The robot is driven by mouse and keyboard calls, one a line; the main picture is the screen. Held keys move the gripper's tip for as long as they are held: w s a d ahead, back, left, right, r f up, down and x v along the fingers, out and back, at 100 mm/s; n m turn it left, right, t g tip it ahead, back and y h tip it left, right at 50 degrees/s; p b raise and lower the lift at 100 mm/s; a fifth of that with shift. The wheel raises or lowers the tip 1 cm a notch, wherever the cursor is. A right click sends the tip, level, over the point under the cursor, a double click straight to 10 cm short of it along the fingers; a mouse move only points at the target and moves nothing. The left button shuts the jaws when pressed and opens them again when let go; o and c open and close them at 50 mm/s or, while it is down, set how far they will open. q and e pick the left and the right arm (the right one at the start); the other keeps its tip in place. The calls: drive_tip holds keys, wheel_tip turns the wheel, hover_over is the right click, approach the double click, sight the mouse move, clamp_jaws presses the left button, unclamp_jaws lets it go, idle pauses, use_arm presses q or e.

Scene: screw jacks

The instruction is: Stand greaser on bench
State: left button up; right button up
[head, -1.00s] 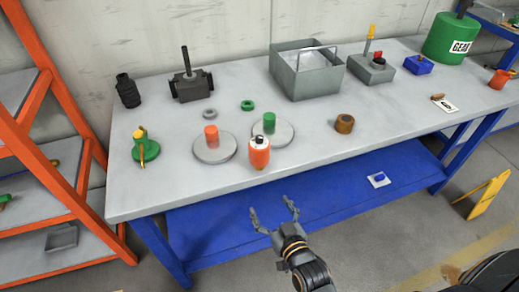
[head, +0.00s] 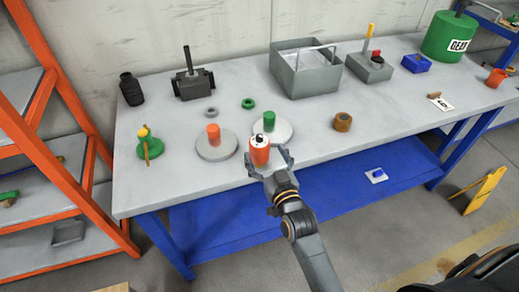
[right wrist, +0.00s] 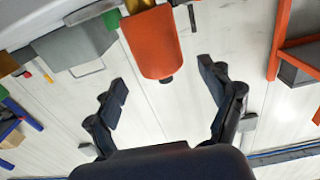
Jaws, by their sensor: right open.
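The orange bottle-like canister with a white and black top, which I take as the greaser (head: 259,155), is upright at the bench's (head: 180,190) front edge. My right gripper (head: 266,159) is open, with its fingers around the canister's near side. In the right wrist view the canister (right wrist: 155,42) lies ahead between the spread fingers of the open gripper (right wrist: 165,78), with visible gaps on both sides. The canister's lower part is hidden by the gripper in the head view. My left gripper is not in view.
Close behind are two round grey plates, one with an orange cylinder (head: 213,134) and one with a green cylinder (head: 269,122). A brown ring (head: 342,122) lies to the right, a green and yellow item (head: 149,148) to the left. A grey bin (head: 306,75) stands behind.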

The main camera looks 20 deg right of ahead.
sight(260, 143)
drive_tip(key=w, duration=0.2)
drive_tip(key=w+p, duration=0.1)
drive_tip(key=w, duration=0.2)
drive_tip(key=shift+a+f, duration=0.15)
drive_tip(key=shift+s, duration=0.1)
drive_tip(key=shift+c, duration=0.2)
drive_tip(key=c, duration=1.6)
drive_tip(key=shift+r, duration=0.2)
